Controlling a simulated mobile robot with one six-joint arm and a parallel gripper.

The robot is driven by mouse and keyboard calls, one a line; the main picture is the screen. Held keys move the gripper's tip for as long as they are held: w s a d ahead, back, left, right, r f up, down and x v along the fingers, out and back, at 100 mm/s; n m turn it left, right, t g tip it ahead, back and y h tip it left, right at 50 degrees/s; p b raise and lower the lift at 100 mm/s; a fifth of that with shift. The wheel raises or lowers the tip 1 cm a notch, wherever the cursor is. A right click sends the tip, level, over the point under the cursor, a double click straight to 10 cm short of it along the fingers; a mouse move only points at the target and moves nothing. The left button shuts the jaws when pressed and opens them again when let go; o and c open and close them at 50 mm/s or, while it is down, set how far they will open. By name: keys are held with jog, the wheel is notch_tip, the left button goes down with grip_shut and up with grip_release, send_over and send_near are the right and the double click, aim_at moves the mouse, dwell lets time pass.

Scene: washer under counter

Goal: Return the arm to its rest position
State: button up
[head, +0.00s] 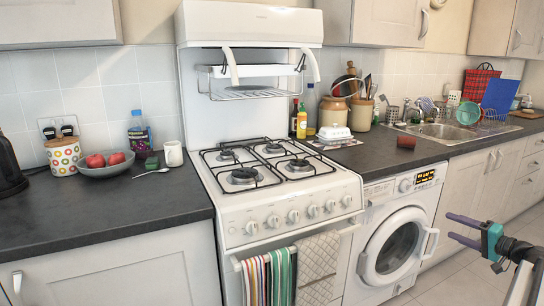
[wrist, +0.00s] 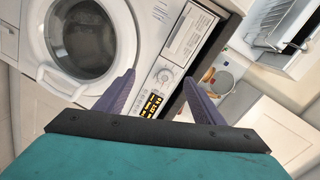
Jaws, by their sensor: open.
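My gripper (head: 463,229) is at the lower right of the head view, in front of the washer and apart from it. Its two purple fingers are spread with nothing between them. In the wrist view my gripper (wrist: 158,97) points at the washer's control panel, and its fingers are open and empty. The white washer (head: 375,196) stands under the counter with its round door closed against the front, as far as I can tell. The washer (wrist: 150,40) appears tilted in the wrist view, its display lit orange.
Open floor (head: 440,268) lies in front of the cabinets.

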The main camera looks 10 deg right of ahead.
jog(key=w+a+f+n+g+y+p, duration=0.1)
jog(key=w+a+f+g+p, duration=0.15)
jog(key=a+f, duration=0.8)
jog(key=w+a+f+g+y+p, duration=0.2)
jog(key=w+a+f+g, duration=0.15)
jog(key=a+f, duration=0.7)
jog(key=s+a+f+n+g+p, duration=0.1)
jog(key=s+a+f+g, duration=0.15)
jog(key=a, duration=0.55)
jog(key=s+a+f+n+g+p, duration=0.1)
jog(key=a+f, duration=0.3)
jog(key=a, duration=0.3)
jog(key=s+a+f+g+p, duration=0.1)
jog(key=s+a+f+g, duration=0.15)
jog(key=a, duration=0.55)
jog(key=s+a+f+n+g+h+p, duration=0.1)
jog(key=s+a+f+n+g+p, duration=0.2)
jog(key=s+a, duration=0.5)
jog(key=s+a+f+n+g+h+p, duration=0.1)
jog(key=s+a+f+g, duration=0.1)
jog(key=s+a+f, duration=0.45)
jog(key=s+a+n+g+h+p, duration=0.2)
jog(key=s, duration=0.7)
jog(key=s+a+r+n+g+h+p, duration=0.1)
jog(key=s+a+n+g+h+p, duration=0.1)
jog(key=s, duration=0.8)
jog(key=shift+a+h, duration=0.25)
jog(key=shift+h, duration=0.35)
notch_tip(320, 180, up, 17)
jog(key=p, duration=1.7)
